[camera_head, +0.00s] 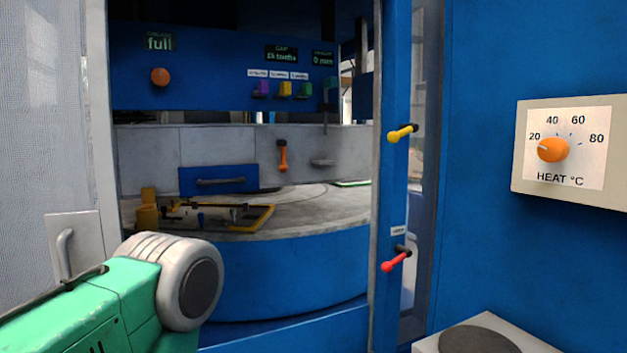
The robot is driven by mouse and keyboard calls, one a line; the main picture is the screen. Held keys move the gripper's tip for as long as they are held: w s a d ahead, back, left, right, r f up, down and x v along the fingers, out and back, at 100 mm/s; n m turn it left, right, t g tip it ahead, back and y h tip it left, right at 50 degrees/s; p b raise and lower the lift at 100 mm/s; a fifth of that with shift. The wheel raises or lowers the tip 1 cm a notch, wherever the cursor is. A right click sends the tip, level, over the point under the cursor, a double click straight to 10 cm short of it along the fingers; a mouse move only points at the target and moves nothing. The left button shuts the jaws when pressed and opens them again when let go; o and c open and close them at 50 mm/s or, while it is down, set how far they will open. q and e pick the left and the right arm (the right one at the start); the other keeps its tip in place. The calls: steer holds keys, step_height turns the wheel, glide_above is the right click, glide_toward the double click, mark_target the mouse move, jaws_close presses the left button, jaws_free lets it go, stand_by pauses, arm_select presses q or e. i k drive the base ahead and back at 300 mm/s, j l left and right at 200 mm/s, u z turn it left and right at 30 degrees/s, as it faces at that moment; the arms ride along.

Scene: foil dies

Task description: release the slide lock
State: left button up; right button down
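No part that I can clearly identify as the slide lock is marked readably. A red-ended lever (396,261) sits low on the blue post, tilted down to the left, under a small label too small to read. A yellow-ended lever (401,133) sits higher on the same post, tilted slightly. An orange-handled lever (283,156) hangs down on the grey back wall. My green and grey arm comes in from the lower left; its gripper is out of view. My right gripper is out of view too.
A blue post (394,190) stands right of the opening. Inside are a round grey table (320,206) and a yellow frame (254,219). A heat dial panel (565,149) is at right, with a grey-topped box (485,341) below. A blue panel (205,70) has colored knobs.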

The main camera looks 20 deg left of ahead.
mark_target(283, 167)
steer(key=u, duration=1.6)
steer(key=i+l+u, duration=0.2)
steer(key=i+l, duration=0.35)
steer(key=l, duration=0.15)
steer(key=i+l, duration=0.35)
steer(key=l, duration=0.2)
